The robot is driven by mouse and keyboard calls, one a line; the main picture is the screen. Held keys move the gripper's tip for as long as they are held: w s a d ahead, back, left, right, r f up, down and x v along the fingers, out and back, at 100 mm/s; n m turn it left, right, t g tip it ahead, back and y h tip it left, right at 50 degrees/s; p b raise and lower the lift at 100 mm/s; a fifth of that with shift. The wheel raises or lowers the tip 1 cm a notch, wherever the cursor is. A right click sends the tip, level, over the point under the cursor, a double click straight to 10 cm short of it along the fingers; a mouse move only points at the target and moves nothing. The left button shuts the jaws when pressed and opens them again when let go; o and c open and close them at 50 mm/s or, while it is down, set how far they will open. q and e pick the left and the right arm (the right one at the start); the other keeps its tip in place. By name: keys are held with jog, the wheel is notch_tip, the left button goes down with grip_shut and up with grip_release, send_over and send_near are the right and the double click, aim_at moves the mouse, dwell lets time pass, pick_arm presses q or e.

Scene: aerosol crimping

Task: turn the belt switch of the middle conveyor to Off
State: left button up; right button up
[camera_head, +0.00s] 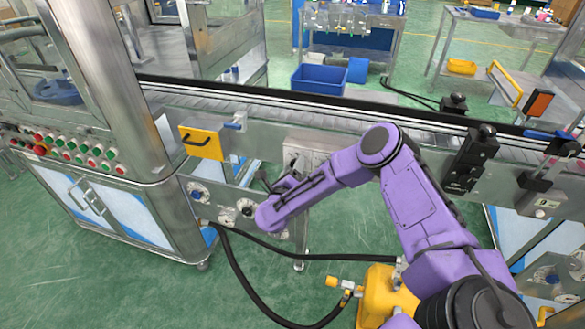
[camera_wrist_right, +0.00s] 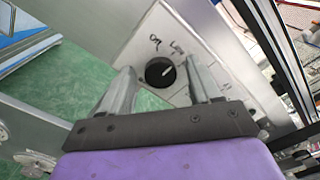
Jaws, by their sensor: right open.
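The belt switch is a round black knob (camera_wrist_right: 160,71) on a steel panel (camera_wrist_right: 205,35). In the right wrist view it sits between the fingertips of my right gripper (camera_wrist_right: 157,84). The fingers are open, one on each side; contact cannot be told. A pale pointer line on the knob slants up to the right. In the head view my right gripper (camera_head: 285,183) is by the grey switch box on the middle conveyor's (camera_head: 345,120) front side, partly hidden by my wrist. My left gripper is not shown.
A yellow handled plate (camera_head: 202,144) is left of the switch box. Gauges (camera_head: 227,215) sit below on the frame. A steel cabinet with push buttons (camera_head: 85,150) stands left. Black hoses (camera_head: 320,257) run over the green floor. Black clamp-like units (camera_head: 470,158) stand along the conveyor to the right.

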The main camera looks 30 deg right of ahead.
jog(key=c, duration=1)
jog(key=shift+c, duration=0.2)
jog(key=shift+f+n, duration=0.1)
jog(key=shift+n, duration=0.2)
jog(key=n, duration=0.9)
jog(key=shift+f+b, duration=0.1)
jog(key=shift+b, duration=0.3)
jog(key=shift+n, duration=0.3)
jog(key=o, duration=1)
